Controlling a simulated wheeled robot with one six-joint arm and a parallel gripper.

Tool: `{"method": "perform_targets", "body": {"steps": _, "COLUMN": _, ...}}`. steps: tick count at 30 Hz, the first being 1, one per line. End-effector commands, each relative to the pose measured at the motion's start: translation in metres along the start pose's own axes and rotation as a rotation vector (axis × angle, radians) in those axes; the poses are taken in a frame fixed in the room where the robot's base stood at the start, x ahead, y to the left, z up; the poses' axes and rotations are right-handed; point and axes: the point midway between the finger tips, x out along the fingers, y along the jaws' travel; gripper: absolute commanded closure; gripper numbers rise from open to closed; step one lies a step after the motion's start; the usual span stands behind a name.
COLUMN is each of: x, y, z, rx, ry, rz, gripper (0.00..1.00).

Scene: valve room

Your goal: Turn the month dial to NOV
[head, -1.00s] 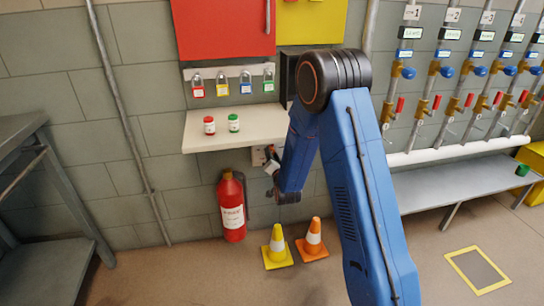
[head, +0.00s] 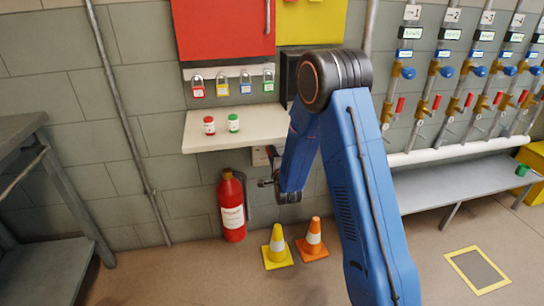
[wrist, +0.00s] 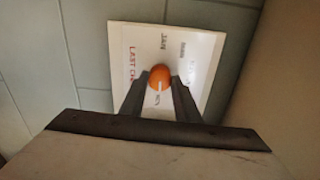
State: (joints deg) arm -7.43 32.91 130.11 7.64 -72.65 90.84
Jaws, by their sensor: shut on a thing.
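The month dial is an orange round knob (wrist: 159,76) with a white pointer line, on a white plate (wrist: 206,58) with small printed labels and red lettering. In the wrist view the pointer aims down, between my fingers; the small label near its tip is too blurred to read surely. My gripper (wrist: 160,82) is shut on the knob, one finger on each side. In the head view my gripper (head: 265,182) is small and partly hidden by my blue arm, just below the shelf at the wall.
A shelf (head: 240,140) with a red and a green jar juts out above the dial. A fire extinguisher (head: 232,210) stands left of my gripper. A yellow cone (head: 277,248) and an orange cone (head: 312,240) stand on the floor below.

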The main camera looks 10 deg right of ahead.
Motion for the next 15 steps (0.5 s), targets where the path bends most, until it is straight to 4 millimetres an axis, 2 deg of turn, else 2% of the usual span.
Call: {"method": "perform_targets", "body": {"steps": 15, "x": -0.0010, "y": 0.0019, "z": -0.0008, "rx": 0.119, "ry": 0.000, "rz": 0.004, "gripper": 0.93}}
